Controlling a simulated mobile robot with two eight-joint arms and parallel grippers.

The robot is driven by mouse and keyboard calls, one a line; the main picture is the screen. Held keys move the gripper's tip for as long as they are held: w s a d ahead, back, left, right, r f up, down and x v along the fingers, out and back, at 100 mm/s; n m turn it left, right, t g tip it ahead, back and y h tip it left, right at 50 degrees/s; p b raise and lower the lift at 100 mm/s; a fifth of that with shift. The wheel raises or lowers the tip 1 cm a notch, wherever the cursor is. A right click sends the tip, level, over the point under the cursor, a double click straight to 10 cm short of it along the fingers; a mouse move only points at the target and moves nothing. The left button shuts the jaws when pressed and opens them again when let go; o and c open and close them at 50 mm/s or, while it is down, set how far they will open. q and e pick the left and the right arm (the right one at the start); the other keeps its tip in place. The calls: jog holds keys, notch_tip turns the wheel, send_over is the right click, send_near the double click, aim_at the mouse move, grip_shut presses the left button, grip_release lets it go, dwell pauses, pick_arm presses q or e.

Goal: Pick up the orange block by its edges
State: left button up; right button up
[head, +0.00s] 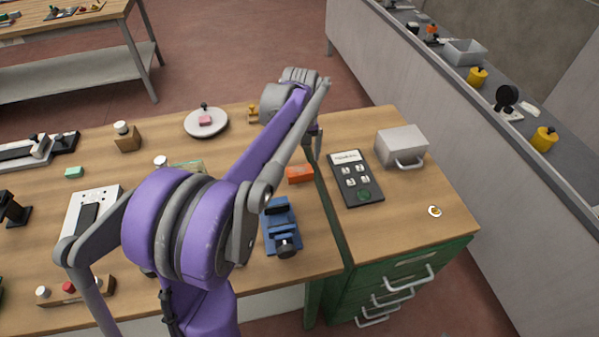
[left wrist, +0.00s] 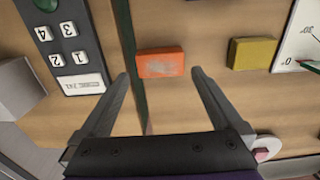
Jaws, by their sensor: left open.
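The orange block (head: 299,174) lies on the wooden table top near its right edge, just behind the blue vise. My left gripper (head: 314,145) is above the table beyond the block, its arm reaching across from the left. In the left wrist view the orange block (left wrist: 160,62) lies ahead of the open fingers of my left gripper (left wrist: 158,75), roughly in line with the gap between them. Nothing is between the fingers, and I cannot tell the height above the table. My right gripper is not in view.
A keypad panel (head: 356,178) and a grey box with a handle (head: 402,147) stand on the green cabinet's top to the right. The blue vise (head: 281,228) stands in front of the block. A yellow block (left wrist: 252,54) lies beside the orange one in the wrist view.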

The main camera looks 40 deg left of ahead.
aim_at(300, 170)
pick_arm(q)
notch_tip(300, 170, down, 7)
jog(key=shift+w+a+r, duration=0.15)
jog(key=shift+c, duration=0.3)
jog(key=c, duration=1)
